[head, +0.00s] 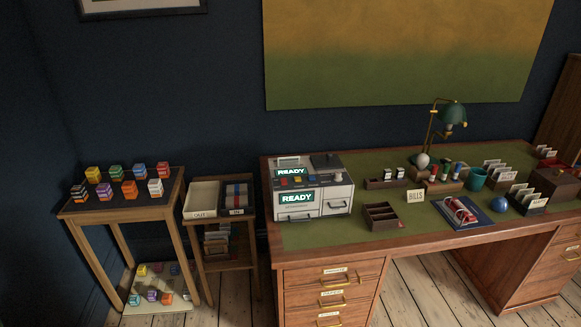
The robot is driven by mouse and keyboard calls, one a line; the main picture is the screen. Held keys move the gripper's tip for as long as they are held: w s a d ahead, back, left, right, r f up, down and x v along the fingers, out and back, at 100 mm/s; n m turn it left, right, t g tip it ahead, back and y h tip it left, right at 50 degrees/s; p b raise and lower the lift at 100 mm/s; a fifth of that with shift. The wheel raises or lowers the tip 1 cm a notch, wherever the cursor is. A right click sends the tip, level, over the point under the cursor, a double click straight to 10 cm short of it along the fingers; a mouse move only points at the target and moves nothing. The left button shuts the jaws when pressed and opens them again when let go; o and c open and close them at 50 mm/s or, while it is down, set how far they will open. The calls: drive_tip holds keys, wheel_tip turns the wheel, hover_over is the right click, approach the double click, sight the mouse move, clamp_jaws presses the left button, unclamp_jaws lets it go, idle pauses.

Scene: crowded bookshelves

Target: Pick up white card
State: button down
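My gripper is not in view. A small pale card lettered "BILLS" (415,196) stands on the desk's green top, near the middle. More pale cards stand in dark holders at the right: one group at the back (495,170), one in front of it (526,199), and one at the far right (546,153). I cannot tell from this view which of these is the white card. The cards partly hide one another, and most of their lettering is too small to read.
A machine with "READY" screens (313,191) stands on the desk's left. An empty divided tray (381,217), a lamp (449,116), a teal cup (476,179) and a blue ball (499,205) crowd the desk. Side tables at left hold colourful blocks (93,173) and an OUT tray (200,213).

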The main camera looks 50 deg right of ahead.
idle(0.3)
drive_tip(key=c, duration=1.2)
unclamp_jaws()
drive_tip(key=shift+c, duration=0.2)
